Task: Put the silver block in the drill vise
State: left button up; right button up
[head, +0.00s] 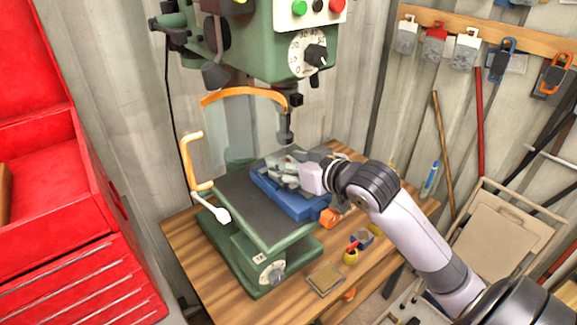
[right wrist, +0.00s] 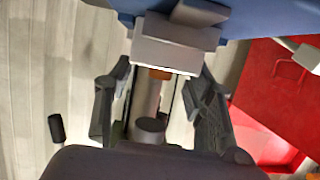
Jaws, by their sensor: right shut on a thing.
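The blue drill vise (head: 290,203) lies on the drill press table, with an orange knob (head: 328,217) at its near right end. My right gripper (head: 280,168) is over the vise, reaching in from the right, and hides part of its top. In the right wrist view, my right gripper (right wrist: 165,75) is shut on the silver block (right wrist: 178,50), a pale grey piece across its fingertips. The blue vise (right wrist: 265,15) fills the top of that view, close to the block. In the head view I cannot clearly tell the block from the gripper. My left gripper is out of view.
The green drill press (head: 250,45) stands over the vise, its chuck (head: 286,130) just above my gripper. A clear guard with an orange rim (head: 245,93) is behind. A red tool cabinet (head: 75,240) is at left. A small wooden square (head: 326,279) lies on the bench.

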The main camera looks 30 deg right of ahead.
jog(key=shift+r, duration=0.1)
jog(key=shift+s, duration=0.3)
jog(key=o, duration=1.2)
jog(key=shift+o, duration=0.6)
jog(key=o, duration=0.3)
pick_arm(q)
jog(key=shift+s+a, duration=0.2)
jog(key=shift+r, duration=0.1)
